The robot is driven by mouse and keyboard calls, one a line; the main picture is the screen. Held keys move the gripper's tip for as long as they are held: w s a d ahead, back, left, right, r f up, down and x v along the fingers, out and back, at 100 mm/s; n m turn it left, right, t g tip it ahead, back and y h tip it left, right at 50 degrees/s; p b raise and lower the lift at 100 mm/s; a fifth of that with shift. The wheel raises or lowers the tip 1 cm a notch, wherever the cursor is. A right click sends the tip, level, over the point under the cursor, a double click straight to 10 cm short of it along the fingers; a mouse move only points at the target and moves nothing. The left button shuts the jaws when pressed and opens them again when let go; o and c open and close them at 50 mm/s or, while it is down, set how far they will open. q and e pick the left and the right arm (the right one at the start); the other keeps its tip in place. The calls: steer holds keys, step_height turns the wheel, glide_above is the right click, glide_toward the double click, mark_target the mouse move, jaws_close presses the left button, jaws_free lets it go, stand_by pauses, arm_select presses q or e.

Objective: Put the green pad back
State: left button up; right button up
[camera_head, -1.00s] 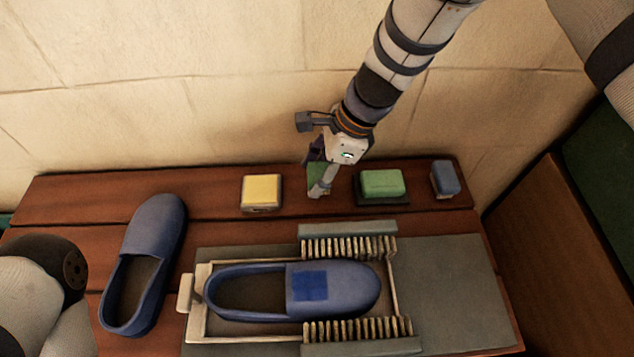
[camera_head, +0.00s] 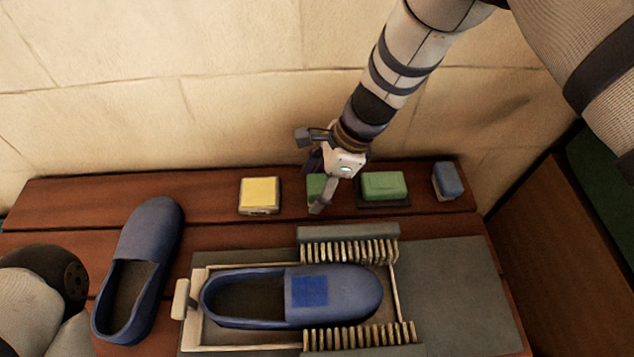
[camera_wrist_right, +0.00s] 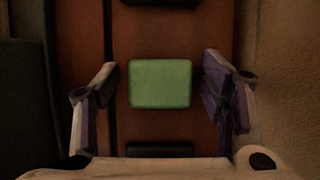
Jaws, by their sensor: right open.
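A green pad (camera_head: 316,186) lies on the wooden bench between the yellow block and a second green block. My right gripper (camera_head: 319,187) is over it, partly covering it in the head view. In the right wrist view, the green pad (camera_wrist_right: 160,84) sits between the two open fingers of my right gripper (camera_wrist_right: 157,85), with a gap on each side. The fingers do not touch it there. A second green block (camera_head: 382,185) rests on a dark base just right of the gripper. My left gripper is out of view.
A yellow block (camera_head: 260,194) is to the left and a small blue block (camera_head: 447,180) to the right. In front, a blue slipper (camera_head: 335,295) lies in a frame between brushes (camera_head: 350,250). Another slipper (camera_head: 140,265) lies left. The wall (camera_head: 180,90) is close behind.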

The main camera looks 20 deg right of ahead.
steer(key=p+v, duration=0.3)
steer(key=v, duration=0.9)
steer(key=shift+p, duration=0.3)
steer(key=shift+a+r, duration=0.1)
